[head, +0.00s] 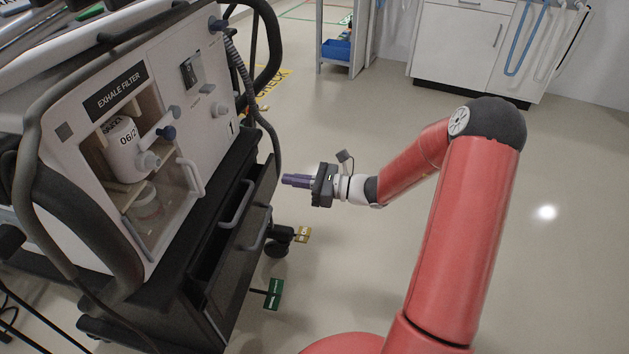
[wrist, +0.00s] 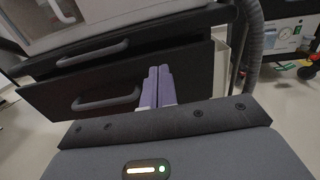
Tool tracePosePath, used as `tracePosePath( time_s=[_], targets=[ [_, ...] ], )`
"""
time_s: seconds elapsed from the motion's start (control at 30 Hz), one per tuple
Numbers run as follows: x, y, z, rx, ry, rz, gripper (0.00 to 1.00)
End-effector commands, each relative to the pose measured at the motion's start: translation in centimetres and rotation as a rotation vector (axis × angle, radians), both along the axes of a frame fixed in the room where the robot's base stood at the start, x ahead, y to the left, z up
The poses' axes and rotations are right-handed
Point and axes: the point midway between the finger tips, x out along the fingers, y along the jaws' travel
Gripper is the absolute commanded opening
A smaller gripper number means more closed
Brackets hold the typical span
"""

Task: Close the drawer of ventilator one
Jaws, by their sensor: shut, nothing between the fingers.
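Ventilator cart (head: 75,150), white with an "EXHALE FILTER" label, stands at the left of the head view. Its dark drawer (head: 240,262) is pulled out, with a dark gap behind the front panel and a grey bar handle (head: 257,230). The drawer front (wrist: 50,98) and its handle (wrist: 105,100) also show in the wrist view. My gripper (head: 286,180) is shut and empty, its purple fingers pointing at the far end of the drawer front. In the wrist view the fingertips (wrist: 159,70) overlap the panel right of the handle; I cannot tell whether they touch it.
Another grey handle (head: 237,203) sits above the drawer. A corrugated hose (head: 250,85) hangs at the cart's far end. A caster (head: 278,245) and green floor tag (head: 273,294) are beside the cart. White cabinets (head: 460,45) stand at the back. Floor to the right is clear.

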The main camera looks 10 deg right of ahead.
Motion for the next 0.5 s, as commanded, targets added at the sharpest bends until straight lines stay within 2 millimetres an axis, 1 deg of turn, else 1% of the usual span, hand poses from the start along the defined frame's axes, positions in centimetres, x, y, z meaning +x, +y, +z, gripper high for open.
tracePosePath(
  time_s=[0.03, 0.2, 0.33, 0.5],
  targets=[
    [0.4, 1.0, 0.1, 0.001, 0.000, 0.004, 0.00],
    [1.4, 3.0, 0.0, 0.000, -0.001, 0.002, 0.00],
    [1.8, 3.7, 0.0, -0.002, -0.001, 0.001, 0.00],
    [1.9, 3.9, 0.0, -0.002, -0.001, 0.000, 0.00]
  ],
)
